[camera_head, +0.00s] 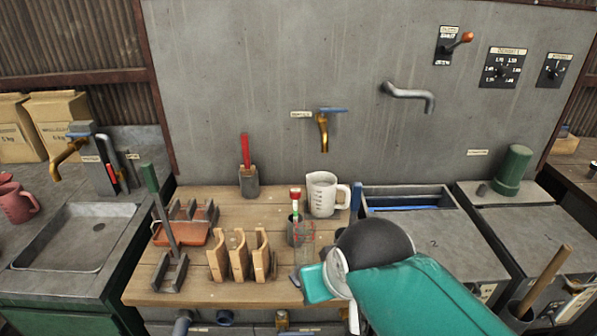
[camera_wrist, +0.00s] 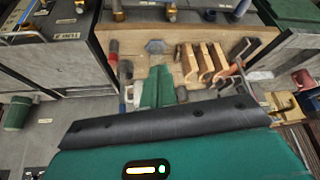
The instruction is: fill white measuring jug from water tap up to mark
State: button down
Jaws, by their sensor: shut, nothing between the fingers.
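The white measuring jug (camera_head: 322,196) stands upright at the back right of the wooden bench (camera_head: 205,290), its handle to the right. Its mark and inside cannot be made out from here. A brass tap (camera_head: 323,133) with a blue lever sticks out of the grey wall above the jug; no water shows. Another brass tap (camera_head: 66,158) with a blue handle is over the sink at left. My teal gripper (camera_head: 312,283) is at the bench's front right, in front of the jug and apart from it. In the wrist view its fingers (camera_wrist: 158,86) are together and empty.
Wooden slotted blocks (camera_head: 240,256), a red-handled tool (camera_head: 246,165) and a cup with a red-topped tube (camera_head: 297,225) crowd the bench. A water-filled trough (camera_head: 410,199) is right of the jug. A grey spout (camera_head: 408,95) and dials are above. The sink (camera_head: 75,238) is empty.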

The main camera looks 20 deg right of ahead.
jog(key=c, duration=1.7)
grip_release()
jog(key=shift+w+d+r, duration=0.1)
jog(key=shift+w, duration=0.1)
jog(key=shift+o, duration=1.1)
jog(key=w+d+r+t+h, duration=0.1)
jog(key=w+d+r, duration=0.1)
jog(key=w+d, duration=0.2)
jog(key=w+d+r+t, duration=0.2)
jog(key=w+d, duration=0.2)
jog(key=w, duration=0.5)
jog(key=shift+d+n+h, duration=0.25)
jog(key=shift+n+h, duration=0.15)
jog(key=w+d+r+n+t+h, duration=0.2)
jog(key=w+d+t, duration=0.1)
jog(key=w+d, duration=0.45)
jog(key=w+d+r+n+t+h, duration=0.1)
jog(key=w+d+r+n+t, duration=0.1)
jog(key=w+d, duration=0.55)
jog(key=n+t+y, duration=0.4)
jog(key=n+y, duration=0.3)
jog(key=n, duration=0.8)
send_near(343, 111)
jog(key=shift+m, duration=0.3)
jog(key=w, duration=0.3)
jog(key=w+a, duration=0.1)
jog(key=w, duration=0.7)
jog(key=shift+a+f, duration=0.1)
jog(key=shift+a, duration=0.1)
grip_shut()
